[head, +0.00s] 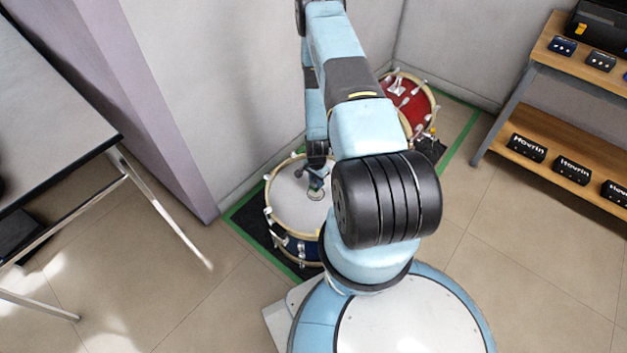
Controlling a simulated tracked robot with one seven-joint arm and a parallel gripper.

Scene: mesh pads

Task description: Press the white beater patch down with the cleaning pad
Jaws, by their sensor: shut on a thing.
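A blue drum (285,205) with a pale wooden hoop lies with its whitish head facing up, left of my arm. A small pale round patch (315,196) shows near the middle of the head, probably the white beater patch. My gripper (318,178) is small in the head view, pointing down just above the patch. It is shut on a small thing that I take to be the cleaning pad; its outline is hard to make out. I cannot tell whether the pad touches the patch. My arm hides the drum's right side.
A red drum (410,100) stands behind my arm in the corner. A dark mat with green edging (462,135) lies under the drums. Walls close in at the left and back. A table (50,110) stands left, and a wooden shelf (560,150) with black boxes right.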

